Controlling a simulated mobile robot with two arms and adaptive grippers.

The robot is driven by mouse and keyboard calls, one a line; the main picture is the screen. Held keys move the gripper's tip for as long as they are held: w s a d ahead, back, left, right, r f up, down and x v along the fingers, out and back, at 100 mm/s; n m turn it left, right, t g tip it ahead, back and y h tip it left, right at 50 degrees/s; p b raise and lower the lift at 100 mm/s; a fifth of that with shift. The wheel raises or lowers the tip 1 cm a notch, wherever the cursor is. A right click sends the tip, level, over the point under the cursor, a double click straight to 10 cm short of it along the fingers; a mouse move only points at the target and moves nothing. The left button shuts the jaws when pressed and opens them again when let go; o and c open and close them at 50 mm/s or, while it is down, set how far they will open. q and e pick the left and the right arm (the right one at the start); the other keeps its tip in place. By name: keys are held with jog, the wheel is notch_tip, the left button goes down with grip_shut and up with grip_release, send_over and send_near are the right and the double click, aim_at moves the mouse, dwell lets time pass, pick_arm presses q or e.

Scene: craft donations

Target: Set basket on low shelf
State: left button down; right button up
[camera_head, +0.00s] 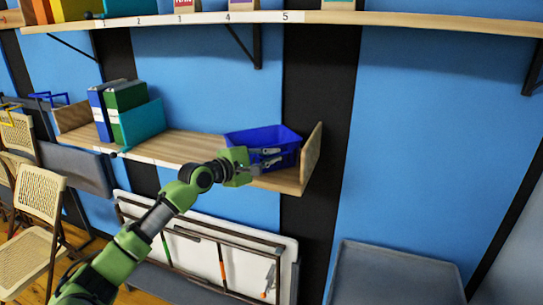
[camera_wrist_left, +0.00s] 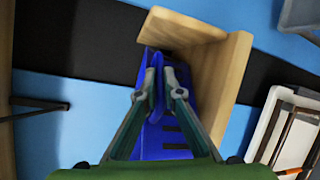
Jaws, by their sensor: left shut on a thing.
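The blue basket (camera_head: 240,139) is at the right end of the low wooden shelf (camera_head: 180,146), beside the raised end panel. It also shows in the left wrist view (camera_wrist_left: 168,140). My left gripper (camera_head: 272,158) is at the front of the basket. In the left wrist view my left gripper (camera_wrist_left: 163,85) has both fingers closed on the basket's rim. The gripper hides part of the basket's front, and I cannot tell whether its base rests fully on the board. My right gripper is not in view.
Blue, green and teal binders (camera_head: 125,112) stand on the low shelf left of the basket. An upper shelf (camera_head: 400,20) with numbers runs above. Folding chairs (camera_head: 38,195) are at left, a white folded table (camera_head: 200,245) is below, and a grey cart (camera_head: 395,272) stands at lower right.

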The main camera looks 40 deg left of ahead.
pick_arm(q)
jog(key=c, duration=2.2)
grip_release()
jog(key=shift+f, duration=0.15)
jog(key=shift+s+a+r+b, duration=0.3)
jog(key=shift+s+b, duration=0.25)
jog(key=shift+s, duration=1.4)
jog(key=shift+s+a+r+b, duration=0.15)
jog(key=shift+s+r+b, duration=0.35)
jog(key=shift+s, duration=1.45)
jog(key=shift+s+a+r+b, duration=0.2)
jog(key=shift+s+b, duration=0.45)
jog(key=shift+s, duration=1.3)
jog(key=shift+a+f, duration=0.1)
